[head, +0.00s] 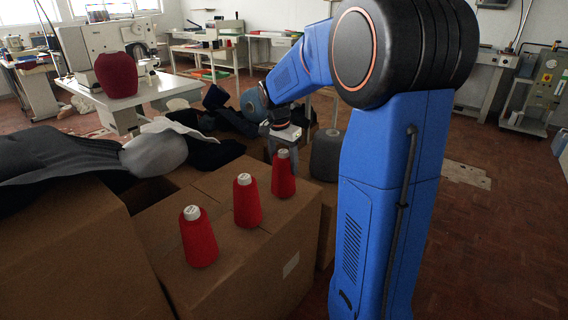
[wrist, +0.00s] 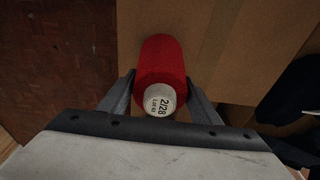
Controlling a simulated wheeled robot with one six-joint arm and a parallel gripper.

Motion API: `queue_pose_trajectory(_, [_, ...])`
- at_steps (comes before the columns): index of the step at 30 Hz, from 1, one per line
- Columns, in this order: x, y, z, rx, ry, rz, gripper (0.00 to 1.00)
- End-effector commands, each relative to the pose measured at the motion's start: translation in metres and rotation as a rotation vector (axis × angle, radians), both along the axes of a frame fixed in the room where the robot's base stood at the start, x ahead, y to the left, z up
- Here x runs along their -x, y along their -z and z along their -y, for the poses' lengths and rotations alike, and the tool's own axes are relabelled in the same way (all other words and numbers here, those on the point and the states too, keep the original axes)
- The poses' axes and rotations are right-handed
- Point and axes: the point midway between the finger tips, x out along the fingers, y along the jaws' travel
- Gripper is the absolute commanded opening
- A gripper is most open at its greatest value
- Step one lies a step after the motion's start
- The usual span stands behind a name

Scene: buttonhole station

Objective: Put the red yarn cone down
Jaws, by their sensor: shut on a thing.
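Three red yarn cones with pale tops stand in a row on a cardboard box (head: 262,268) in the head view: a near one (head: 200,240), a middle one (head: 246,203) and a far one (head: 283,178). My gripper (head: 284,143) is at the far cone, near its top. In the wrist view my gripper (wrist: 160,92) has one finger on each side of a red cone (wrist: 162,65) and is shut on it. That cone's pale end, marked 2/28, faces the camera. Its base is hidden there, so I cannot tell whether it touches the cardboard.
A grey cone (head: 326,157) stands just right of the box. Dark cloth and a grey rounded form (head: 154,154) lie at left. A sewing machine table with a large red spool (head: 116,75) is behind. The box top left of the cones is bare.

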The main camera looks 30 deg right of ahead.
Motion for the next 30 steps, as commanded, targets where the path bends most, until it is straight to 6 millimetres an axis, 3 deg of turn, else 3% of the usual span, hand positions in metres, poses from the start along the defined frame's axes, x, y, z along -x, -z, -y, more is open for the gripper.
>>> queue_pose_trajectory(5, [0.0,0.002,0.0,0.0,0.0,0.0,0.25])
queue_pose_trajectory(6, [0.0,0.003,0.0,0.0,0.0,0.0,0.62])
queue_pose_trajectory(8, [0.0,0.003,0.0,0.0,0.0,0.0,0.76])
queue_pose_trajectory(20, [0.0,-0.003,0.0,0.0,0.0,0.0,0.76])
queue_pose_trajectory(23, [0.0,-0.013,-0.002,0.0,-0.001,0.001,0.76])
queue_pose_trajectory(30, [0.003,-0.058,-0.008,0.0,-0.001,0.002,0.76])
